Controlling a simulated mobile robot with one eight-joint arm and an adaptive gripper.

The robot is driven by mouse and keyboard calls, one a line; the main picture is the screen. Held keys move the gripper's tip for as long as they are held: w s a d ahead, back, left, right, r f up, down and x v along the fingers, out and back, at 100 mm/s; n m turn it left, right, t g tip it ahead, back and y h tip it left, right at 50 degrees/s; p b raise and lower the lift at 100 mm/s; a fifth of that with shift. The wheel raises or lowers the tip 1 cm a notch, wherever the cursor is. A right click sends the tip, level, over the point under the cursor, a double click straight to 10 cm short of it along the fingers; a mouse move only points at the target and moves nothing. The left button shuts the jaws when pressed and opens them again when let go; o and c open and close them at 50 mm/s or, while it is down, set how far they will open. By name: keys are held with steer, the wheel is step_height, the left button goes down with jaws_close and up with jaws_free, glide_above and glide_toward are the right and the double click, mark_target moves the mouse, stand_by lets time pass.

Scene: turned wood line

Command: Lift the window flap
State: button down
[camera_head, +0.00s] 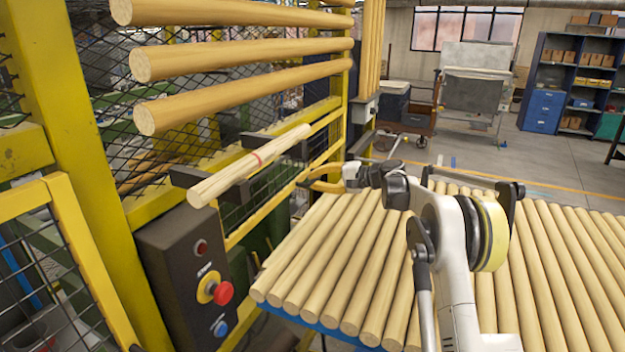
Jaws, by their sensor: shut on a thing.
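The window flap looks to be the yellow-framed mesh panel (272,221) in the yellow guard fence, left of the middle in the head view. A curved yellow handle (318,184) sticks out from its right side. My gripper (343,177) is at the handle's right end and shut on it; the fingertips are small and partly hidden by my wrist. My arm reaches in from the lower right. I cannot tell how far the flap stands from its frame.
A wooden rod (250,166) with a red mark lies on dark brackets above the flap. A control box (190,275) with a red button stands at lower left. Several rods lie on a blue-edged table (328,333) beneath my arm. Thick rods (240,92) hang at upper left.

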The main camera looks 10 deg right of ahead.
steer(key=s+d+r+g+h+p, duration=0.3)
steer(key=s+d+r+h+p, duration=0.1)
steer(key=p, duration=0.5)
steer(key=shift+s+d+r+g+h, duration=0.4)
steer(key=shift+d+r+h, duration=0.2)
steer(key=shift+d+r, duration=0.6)
steer(key=shift+d, duration=0.1)
steer(key=c, duration=1.5)
jaws_free()
steer(key=shift+o, duration=0.2)
